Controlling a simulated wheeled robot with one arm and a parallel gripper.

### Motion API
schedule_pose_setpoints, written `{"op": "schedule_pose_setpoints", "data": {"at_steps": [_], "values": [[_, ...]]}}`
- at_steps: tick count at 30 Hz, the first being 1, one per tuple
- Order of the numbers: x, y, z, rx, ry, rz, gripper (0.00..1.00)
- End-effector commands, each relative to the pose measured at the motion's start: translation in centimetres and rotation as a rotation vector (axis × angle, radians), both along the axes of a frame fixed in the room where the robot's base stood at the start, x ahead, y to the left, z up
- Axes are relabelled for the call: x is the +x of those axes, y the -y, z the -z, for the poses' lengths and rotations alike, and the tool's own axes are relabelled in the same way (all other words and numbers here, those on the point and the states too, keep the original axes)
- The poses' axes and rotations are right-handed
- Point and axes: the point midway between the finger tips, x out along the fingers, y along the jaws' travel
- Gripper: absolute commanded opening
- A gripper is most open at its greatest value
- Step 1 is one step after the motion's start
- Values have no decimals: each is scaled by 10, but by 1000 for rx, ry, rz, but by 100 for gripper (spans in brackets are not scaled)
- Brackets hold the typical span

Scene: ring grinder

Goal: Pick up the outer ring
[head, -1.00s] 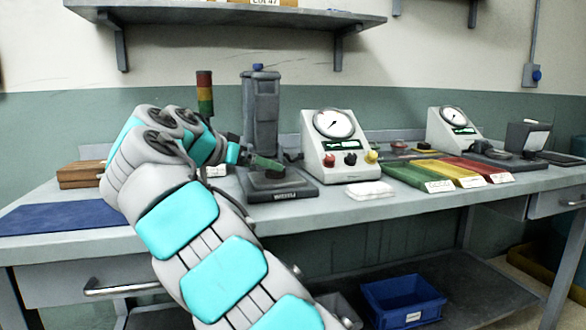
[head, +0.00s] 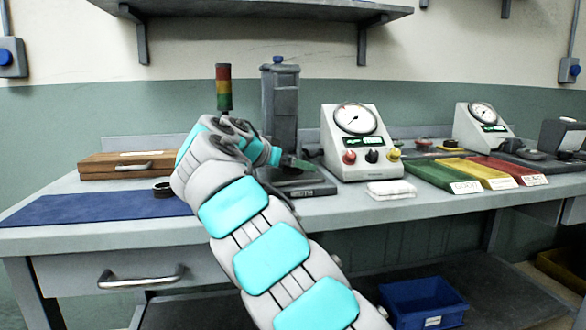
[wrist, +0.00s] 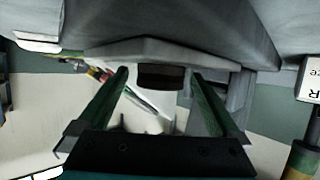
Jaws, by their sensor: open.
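My gripper (head: 303,165) is open, its green fingers at the foot of the grey press stand (head: 282,115). The wrist view shows the two fingers (wrist: 160,73) spread apart, with a dark round piece (wrist: 162,79) between or beyond their tips, against the grey stand base. I cannot tell whether the fingers reach around it. In the head view this piece is mostly hidden by my gripper. A separate dark ring (head: 163,189) lies at the back right edge of the blue mat (head: 95,208), partly beside my arm. Which of the two is the outer ring is not clear.
A gauge box (head: 357,145) stands right of the press, with a white cloth (head: 391,190) before it. Green, yellow and red trays (head: 490,172) lie further right. A wooden case (head: 125,166) and signal tower (head: 223,88) stand left. The blue mat is mostly clear.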

Motion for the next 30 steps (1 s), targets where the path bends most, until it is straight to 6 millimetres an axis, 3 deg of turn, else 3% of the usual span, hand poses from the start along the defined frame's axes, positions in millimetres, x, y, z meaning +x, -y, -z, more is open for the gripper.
{"op": "schedule_pose_setpoints", "data": {"at_steps": [4,30], "values": [[0,0,0,0,0,0,98],[0,0,0,0,0,0,0]]}}
